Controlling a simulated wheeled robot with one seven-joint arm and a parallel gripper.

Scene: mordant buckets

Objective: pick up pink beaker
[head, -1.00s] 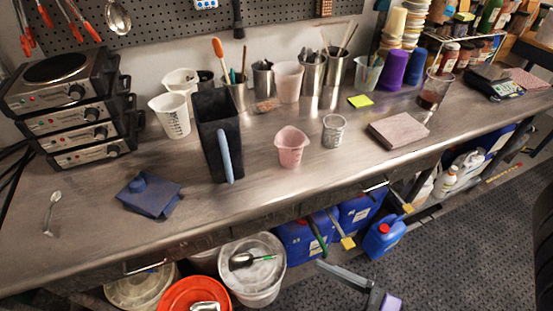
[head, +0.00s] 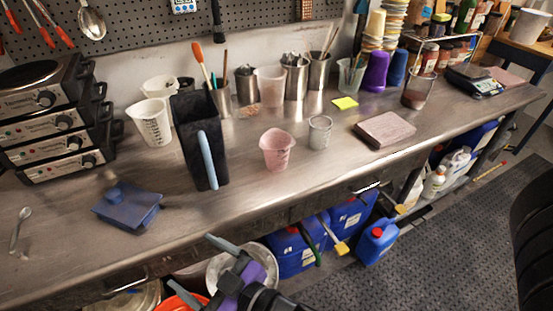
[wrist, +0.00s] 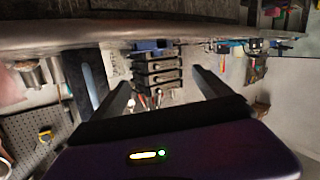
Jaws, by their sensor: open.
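The pink beaker (head: 277,150) stands upright on the metal workbench (head: 300,205), near its front edge, in the head view. It is translucent pink with a spout. A small clear grey beaker (head: 320,132) stands just to its right. My gripper (head: 198,265) is in front of the bench, below and left of the pink beaker, well apart from it. It is open and empty. In the wrist view my gripper's two fingers (wrist: 163,85) are spread, with nothing between them.
A black container (head: 199,140) with a light blue handle stands left of the beaker. A blue cloth-like item (head: 128,207) lies further left. A pinkish block (head: 384,130) lies to the right. Buckets and blue jugs (head: 377,241) sit below the bench.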

